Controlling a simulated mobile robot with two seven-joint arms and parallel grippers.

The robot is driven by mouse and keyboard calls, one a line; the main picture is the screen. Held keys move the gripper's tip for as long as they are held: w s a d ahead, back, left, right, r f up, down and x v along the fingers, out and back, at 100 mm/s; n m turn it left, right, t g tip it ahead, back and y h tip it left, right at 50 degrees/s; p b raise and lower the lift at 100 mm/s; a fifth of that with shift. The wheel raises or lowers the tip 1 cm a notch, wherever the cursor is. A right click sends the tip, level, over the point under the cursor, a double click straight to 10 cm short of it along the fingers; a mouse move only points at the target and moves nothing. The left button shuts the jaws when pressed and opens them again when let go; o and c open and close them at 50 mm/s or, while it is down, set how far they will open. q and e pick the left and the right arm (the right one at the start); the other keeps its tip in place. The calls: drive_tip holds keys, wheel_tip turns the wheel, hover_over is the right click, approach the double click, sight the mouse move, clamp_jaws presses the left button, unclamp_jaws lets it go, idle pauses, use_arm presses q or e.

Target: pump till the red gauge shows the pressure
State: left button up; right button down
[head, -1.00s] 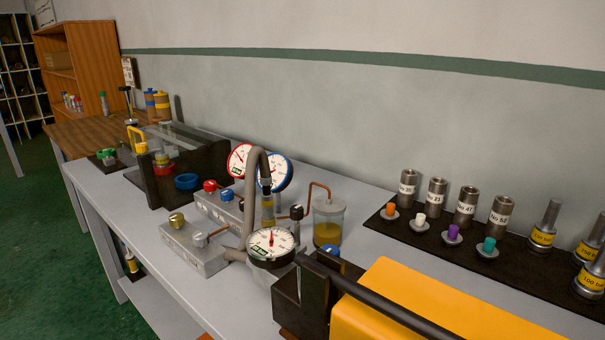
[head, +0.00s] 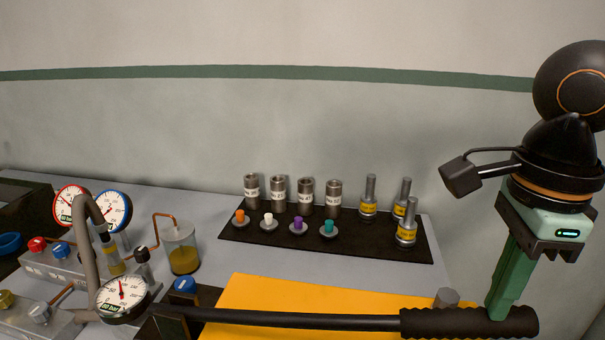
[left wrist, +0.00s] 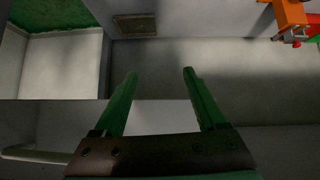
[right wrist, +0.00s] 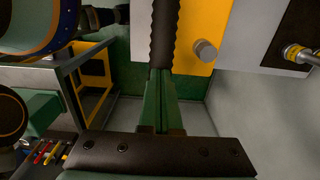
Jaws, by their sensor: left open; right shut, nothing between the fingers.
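The red-rimmed gauge (head: 70,203) stands at the left in the head view, partly behind a grey hose; its reading is too small to tell. The pump's long black lever (head: 300,319) lies low, nearly level, across the yellow pump body (head: 285,295). My right gripper (head: 497,314) is shut and empty, its fingers pointing down at the lever's ribbed grip (head: 468,321). The grip also shows just beyond the fingertips in the right wrist view (right wrist: 165,35). Whether they touch is unclear. My left gripper (left wrist: 160,74) is open and empty, seen only in the left wrist view.
A blue-rimmed gauge (head: 116,208) and a white-faced gauge (head: 122,297) stand near the red one. An oil jar (head: 182,248) is beside them. A black mat (head: 260,240) holds steel cylinders and coloured plugs behind the pump.

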use_arm(q)
drive_tip(key=r+p, duration=0.4)
drive_tip(key=a+r+p, duration=0.1)
drive_tip(key=r+p, duration=0.1)
drive_tip(key=shift+s+p, duration=0.25)
drive_tip(key=shift+p, duration=0.05)
use_arm(e)
wheel_tip(320, 180, up, 8)
drive_tip(key=a, duration=0.2)
drive_tip(key=shift+w, duration=0.25)
use_arm(q)
drive_tip(key=shift+f, duration=0.1)
use_arm(e)
drive_tip(key=shift+f, duration=0.1)
